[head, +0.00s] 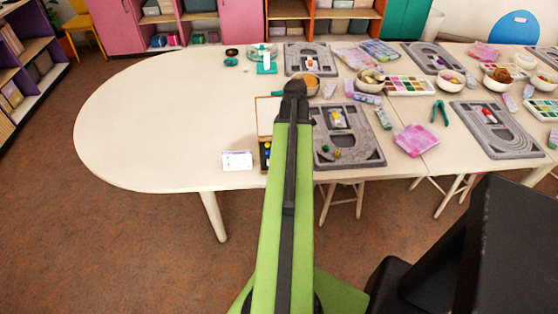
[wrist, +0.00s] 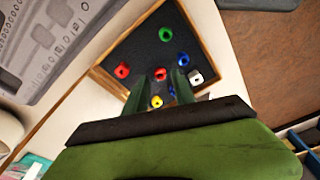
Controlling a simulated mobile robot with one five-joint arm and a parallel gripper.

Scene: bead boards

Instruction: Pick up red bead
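A wood-rimmed tray with a dark lining (wrist: 137,50) shows in the wrist view. I see nothing held. In the head view my arm covers the gripper and most of the tray (head: 263,165).
Also in the tray are a green bead (wrist: 165,34), a yellow bead (wrist: 157,101) and a white bead (wrist: 196,76). A grey bead board (head: 372,157) lies right of the tray. The table's left part is clear.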

